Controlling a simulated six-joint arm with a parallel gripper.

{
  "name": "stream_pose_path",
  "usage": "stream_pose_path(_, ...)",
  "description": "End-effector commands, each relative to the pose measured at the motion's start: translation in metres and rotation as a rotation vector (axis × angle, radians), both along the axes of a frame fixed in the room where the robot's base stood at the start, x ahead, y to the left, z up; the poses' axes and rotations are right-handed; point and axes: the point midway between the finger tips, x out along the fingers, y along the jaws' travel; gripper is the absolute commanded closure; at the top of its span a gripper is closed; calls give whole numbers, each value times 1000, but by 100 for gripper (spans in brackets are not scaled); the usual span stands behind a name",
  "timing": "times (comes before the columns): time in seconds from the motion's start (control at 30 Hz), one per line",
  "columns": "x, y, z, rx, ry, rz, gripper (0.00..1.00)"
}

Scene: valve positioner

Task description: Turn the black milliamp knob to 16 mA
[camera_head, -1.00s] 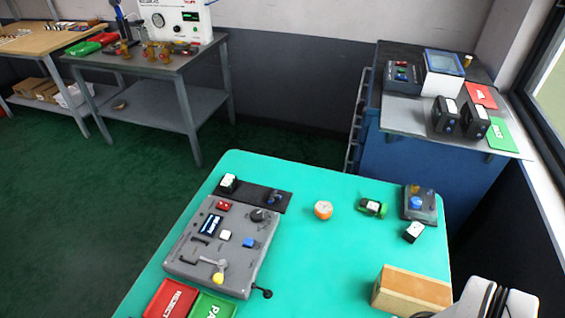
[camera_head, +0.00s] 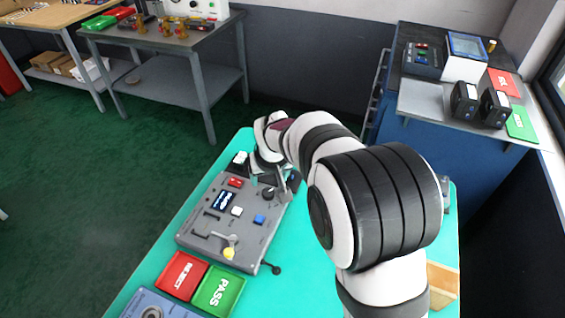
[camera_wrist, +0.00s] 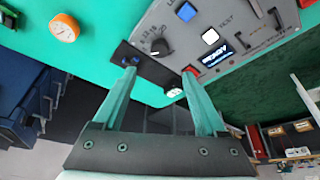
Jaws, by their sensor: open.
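The black milliamp knob (camera_head: 268,194) is on the grey control panel (camera_head: 196,238), near its far right corner. In the wrist view the knob (camera_wrist: 161,48) has white scale marks beside it; the numbers are too small to read surely. My gripper (camera_wrist: 160,74) is open and empty. Its two teal fingers point toward the panel, with the knob seen just beyond and between their tips, apparently apart from them. In the head view my gripper (camera_head: 281,184) is over the panel's far right corner, partly hidden by my arm.
The panel also bears a lit display (camera_wrist: 216,56), a blue button (camera_wrist: 187,11), a white button (camera_wrist: 210,36) and a yellow-knobbed lever (camera_head: 229,252). A black plate (camera_wrist: 136,60) adjoins it. An orange round object (camera_wrist: 64,28) stands on the teal table. REJECT and PASS trays (camera_head: 218,291) are nearby.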

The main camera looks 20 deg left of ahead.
Motion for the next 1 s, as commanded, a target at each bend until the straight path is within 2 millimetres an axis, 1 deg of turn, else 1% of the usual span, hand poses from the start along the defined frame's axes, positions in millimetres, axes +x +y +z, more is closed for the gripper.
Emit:
stream_pose_path(0.03,4,2,-16,-3,5,-1,26)
stream_pose_path(0.1,11,7,-36,-4,5,-1,26)
stream_pose_path(0.2,20,13,-62,-3,4,-2,26)
stream_pose_path(0.33,28,18,-85,0,3,-4,26)
stream_pose_path(0.4,31,20,-92,0,3,-4,26)
stream_pose_path(0.5,33,21,-98,0,3,-4,26)
stream_pose_path(0.77,34,21,-99,-1,2,-4,26)
stream_pose_path(0.87,34,21,-99,-1,2,-4,42)
stream_pose_path(1.0,34,21,-99,-1,2,-4,67)
